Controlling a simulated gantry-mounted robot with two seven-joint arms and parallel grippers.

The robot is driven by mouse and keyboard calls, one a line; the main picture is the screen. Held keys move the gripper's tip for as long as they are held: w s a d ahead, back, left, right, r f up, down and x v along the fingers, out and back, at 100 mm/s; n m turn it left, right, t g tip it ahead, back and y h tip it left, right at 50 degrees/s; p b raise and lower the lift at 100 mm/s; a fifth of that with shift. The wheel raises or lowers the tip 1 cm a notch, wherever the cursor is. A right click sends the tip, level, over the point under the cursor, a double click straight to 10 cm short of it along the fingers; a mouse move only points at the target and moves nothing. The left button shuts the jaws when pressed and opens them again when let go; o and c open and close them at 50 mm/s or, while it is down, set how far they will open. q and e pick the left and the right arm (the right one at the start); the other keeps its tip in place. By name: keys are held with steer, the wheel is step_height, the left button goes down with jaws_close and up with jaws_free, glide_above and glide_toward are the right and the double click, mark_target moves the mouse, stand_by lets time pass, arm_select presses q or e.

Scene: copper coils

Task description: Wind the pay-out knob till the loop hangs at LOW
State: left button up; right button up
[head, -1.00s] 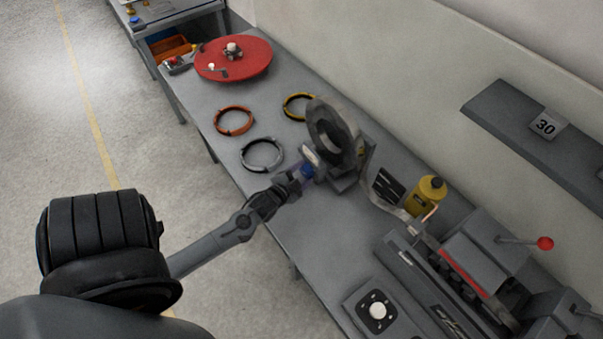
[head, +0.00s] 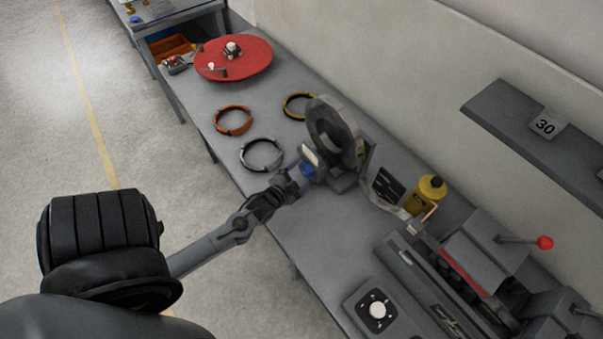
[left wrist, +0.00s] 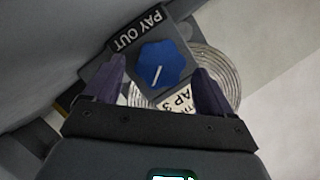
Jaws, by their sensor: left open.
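The blue pay-out knob (left wrist: 163,65) sits on a dark plate lettered PAY OUT (left wrist: 139,29) in the left wrist view, its white pointer line slanting. The knob (head: 307,169) also shows in the head view, at the foot of the grey reel (head: 349,122). My left gripper (head: 296,178) is at the knob, open, with its two fingers on either side of it in the wrist view; I cannot tell whether they touch it. The strip loop (head: 392,209) hangs between the reel and the machine beside a dark striped board (head: 387,186). The LOW mark is not readable.
Orange (head: 233,121), grey (head: 261,154) and yellow (head: 297,106) rings and a red turntable (head: 234,59) lie along the bench. A yellow bottle (head: 430,193) and a machine with a red-knobbed lever (head: 544,243) stand right. A dial box (head: 377,310) is at the front.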

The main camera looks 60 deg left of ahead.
arm_select(q)
steer(key=v, duration=0.9)
steer(key=shift+s+d+r, duration=0.15)
steer(key=shift+s, duration=0.15)
steer(key=w+d+r+h, duration=0.2)
steer(key=w+d+r, duration=0.15)
steer(key=d, duration=0.35)
steer(key=w+d+r+h, duration=0.3)
steer(key=w+d, duration=0.2)
steer(key=d, duration=0.2)
steer(key=s+d+f+n+g+h, duration=0.1)
steer(key=s+d+g, duration=0.2)
steer(key=s+g, duration=0.25)
steer(key=s+d+f+n+g, duration=0.1)
steer(key=s+d+f+g, duration=0.1)
steer(key=s+d+g, duration=0.3)
steer(key=w+p+v, duration=0.2)
steer(key=p+v, duration=0.8)
steer(key=w+a+r+p+v, duration=0.1)
steer(key=w+p+v, duration=0.1)
steer(key=p+v, duration=0.7)
steer(key=shift+a+r+p, duration=0.2)
steer(key=shift+r+p, duration=0.25)
steer(key=shift+p, duration=0.2)
